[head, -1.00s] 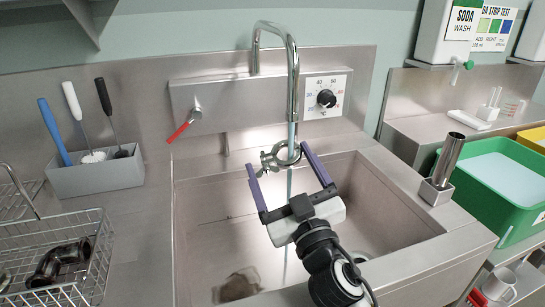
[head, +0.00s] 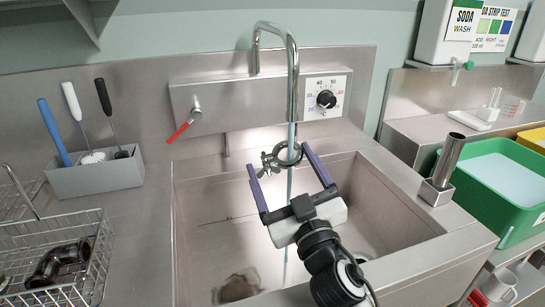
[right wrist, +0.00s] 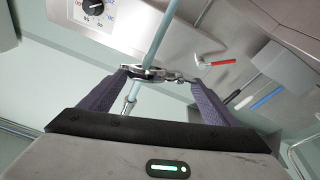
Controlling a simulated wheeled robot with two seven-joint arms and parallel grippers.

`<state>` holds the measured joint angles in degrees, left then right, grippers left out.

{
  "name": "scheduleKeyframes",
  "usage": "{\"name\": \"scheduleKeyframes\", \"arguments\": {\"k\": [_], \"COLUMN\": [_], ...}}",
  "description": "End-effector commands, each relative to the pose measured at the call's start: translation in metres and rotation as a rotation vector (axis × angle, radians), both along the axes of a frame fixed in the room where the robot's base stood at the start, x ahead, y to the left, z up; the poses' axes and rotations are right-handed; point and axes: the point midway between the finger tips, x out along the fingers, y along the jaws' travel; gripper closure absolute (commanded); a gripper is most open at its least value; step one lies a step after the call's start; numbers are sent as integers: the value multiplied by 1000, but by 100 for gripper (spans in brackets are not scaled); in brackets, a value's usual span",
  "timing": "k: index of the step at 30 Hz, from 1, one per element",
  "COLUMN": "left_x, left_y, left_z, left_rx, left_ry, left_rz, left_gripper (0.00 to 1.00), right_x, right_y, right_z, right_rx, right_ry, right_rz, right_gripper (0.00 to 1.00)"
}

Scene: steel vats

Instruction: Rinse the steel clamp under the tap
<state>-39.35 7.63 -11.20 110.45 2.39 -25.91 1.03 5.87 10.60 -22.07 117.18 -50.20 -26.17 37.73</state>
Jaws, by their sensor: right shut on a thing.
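The steel clamp (head: 270,160), an open ring with a side fastener, is held over the sink basin just below the tap spout. My right gripper (head: 278,158) is shut on it, one purple finger at each side. The tap (head: 292,75) is a tall curved steel pipe, and a thin bluish water stream (head: 289,205) runs from it down past the clamp, seemingly through its ring. In the right wrist view the clamp (right wrist: 150,72) spans the two fingertips, with the stream (right wrist: 160,38) crossing at its ring. My left gripper is not in view.
The steel sink (head: 210,190) has raised rims around the clamp. A red lever (head: 180,131) and a temperature dial (head: 326,99) are on the back panel. A wire basket (head: 85,285) and a brush holder (head: 95,177) stand left; a green tub (head: 490,195) stands right.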

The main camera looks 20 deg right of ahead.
Motion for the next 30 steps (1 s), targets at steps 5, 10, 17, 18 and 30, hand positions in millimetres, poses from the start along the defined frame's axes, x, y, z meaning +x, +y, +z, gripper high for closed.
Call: {"name": "scheduleKeyframes", "arguments": {"k": [5, 10, 17, 18, 30], "left_x": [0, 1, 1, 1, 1], "left_y": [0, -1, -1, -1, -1], "left_z": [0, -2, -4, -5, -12], "left_rx": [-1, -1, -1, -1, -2], "left_ry": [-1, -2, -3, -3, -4], "left_rz": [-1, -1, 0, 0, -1], "left_gripper": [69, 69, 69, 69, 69], "right_x": [-2, -13, -28, -31, -58], "right_y": [2, 10, 19, 21, 39], "right_z": [1, 0, 0, 0, -1], "right_rx": [1, 3, 3, 2, 2], "right_ry": [-2, -1, -2, -2, -1], "right_rz": [1, 3, 1, 1, 2], "right_gripper": [45, 45, 45, 45, 45]}}
